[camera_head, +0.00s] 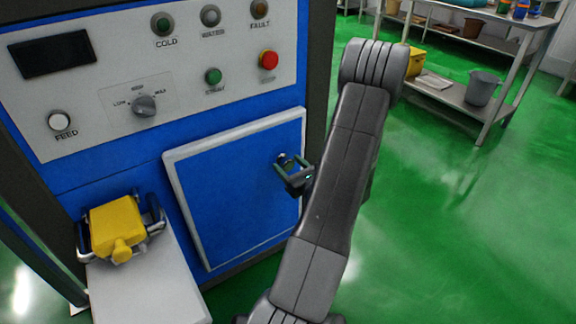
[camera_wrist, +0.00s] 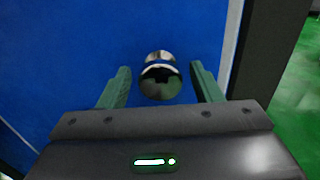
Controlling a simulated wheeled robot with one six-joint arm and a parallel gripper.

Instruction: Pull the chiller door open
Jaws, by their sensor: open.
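The chiller door (camera_head: 228,195) is a blue panel with a pale grey rim, low on the front of the machine, and it looks shut. It also fills most of the wrist view (camera_wrist: 60,60). A round shiny metal knob (camera_wrist: 160,80) sits on the door near its right edge. My gripper (camera_head: 290,163) is at the door's right side, in front of the knob. In the wrist view its two green fingers (camera_wrist: 160,72) are open, one on each side of the knob, with a gap on both sides. In the head view the gripper partly hides the knob.
Above the door is a control panel (camera_head: 200,85) with buttons, a dial and a dark screen. A yellow block-like part (camera_head: 117,222) sits by a pale ledge (camera_head: 150,285) at the left. A metal shelf (camera_head: 470,100) stands at the back right. Green floor (camera_head: 450,240) is clear at the right.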

